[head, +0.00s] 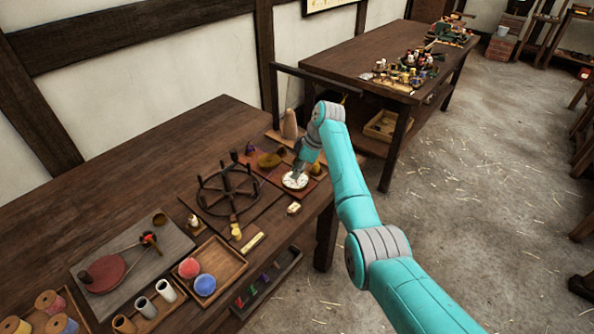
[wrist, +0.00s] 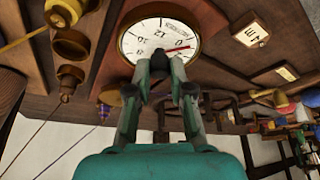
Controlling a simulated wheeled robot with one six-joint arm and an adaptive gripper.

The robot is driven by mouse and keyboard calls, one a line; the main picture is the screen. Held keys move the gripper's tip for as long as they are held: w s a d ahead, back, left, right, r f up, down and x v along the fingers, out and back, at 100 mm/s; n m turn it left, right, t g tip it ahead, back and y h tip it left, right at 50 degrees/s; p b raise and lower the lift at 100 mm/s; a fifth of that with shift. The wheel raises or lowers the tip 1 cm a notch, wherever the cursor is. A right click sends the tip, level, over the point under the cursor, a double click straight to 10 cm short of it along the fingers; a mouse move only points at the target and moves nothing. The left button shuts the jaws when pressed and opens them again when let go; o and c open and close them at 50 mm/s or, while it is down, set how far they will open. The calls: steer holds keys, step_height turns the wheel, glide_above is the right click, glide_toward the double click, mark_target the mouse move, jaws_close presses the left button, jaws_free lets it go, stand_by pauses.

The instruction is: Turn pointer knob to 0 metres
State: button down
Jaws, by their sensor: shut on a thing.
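The round white dial (head: 295,181) with a brass rim lies on a reddish board near the front edge of the near table. In the wrist view the dial face (wrist: 150,28) shows black numbers and a red pointer (wrist: 178,48) pointing right and slightly up. The number at the pointer's tip is too small to read surely. My gripper (wrist: 161,66) is shut on the dark pointer knob (wrist: 160,56) at the dial's centre. My fingers hide the part of the dial nearest them.
A dark spoked wheel (head: 228,188) stands left of the dial. A small white label block (head: 294,208) lies just in front. A brass cup (wrist: 72,44) is beside the dial in the wrist view.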

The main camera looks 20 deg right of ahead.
steer(key=shift+n+g, duration=0.4)
steer(key=shift+n, duration=0.7)
steer(key=c, duration=1)
jaws_free()
steer(key=shift+c, duration=0.2)
steer(key=shift+d+r, duration=0.1)
steer(key=v, duration=1.1)
steer(key=shift+r, duration=0.35)
steer(key=shift+d, duration=0.15)
